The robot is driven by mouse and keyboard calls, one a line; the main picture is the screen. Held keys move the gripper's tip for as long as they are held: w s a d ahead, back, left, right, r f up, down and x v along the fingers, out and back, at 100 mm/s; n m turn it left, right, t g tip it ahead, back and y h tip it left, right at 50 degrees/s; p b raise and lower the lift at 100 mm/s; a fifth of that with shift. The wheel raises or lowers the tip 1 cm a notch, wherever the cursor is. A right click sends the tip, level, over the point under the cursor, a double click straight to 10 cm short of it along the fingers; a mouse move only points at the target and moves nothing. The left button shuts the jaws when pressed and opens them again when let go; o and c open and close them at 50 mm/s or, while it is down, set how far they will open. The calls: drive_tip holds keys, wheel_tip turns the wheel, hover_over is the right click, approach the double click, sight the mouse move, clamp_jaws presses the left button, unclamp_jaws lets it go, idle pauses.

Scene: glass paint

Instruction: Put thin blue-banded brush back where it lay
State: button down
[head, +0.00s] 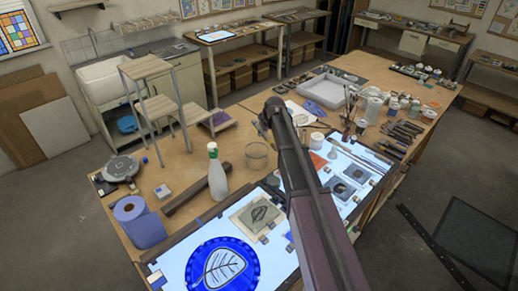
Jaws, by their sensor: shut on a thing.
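My arm rises across the middle of the head view and bends at a dark joint near the bench's centre. My gripper cannot be made out; the arm may hide it. I cannot pick out the thin blue-banded brush. Several upright brushes or tools (350,108) stand in a holder behind the lit panel. A thin, long thing (371,156) lies at the lit panel's far right edge, too small to identify.
The lit panel (178,265) bears a blue disc with a leaf design (222,264) and a grey leaf piece (256,214). A bottle (217,175), blue roll (140,222), glass jar (257,156) and white tray (328,91) stand around. Dark tools (403,132) line the right edge.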

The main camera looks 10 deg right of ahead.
drive_tip(key=shift+w+r+g+h+p, duration=0.2)
drive_tip(key=shift+g+h+p, duration=0.25)
drive_tip(key=shift+g, duration=0.35)
drive_tip(key=shift+s+f+g, duration=0.15)
drive_tip(key=shift+s+g, duration=0.05)
drive_tip(key=shift+g, duration=0.3)
drive_tip(key=shift+w+a+g+h+p, duration=0.1)
drive_tip(key=shift+w+g+h+p, duration=0.15)
drive_tip(key=shift+g+h, duration=0.45)
drive_tip(key=shift+s+g, duration=0.25)
drive_tip(key=shift+g, duration=0.45)
drive_tip(key=shift+f, duration=0.1)
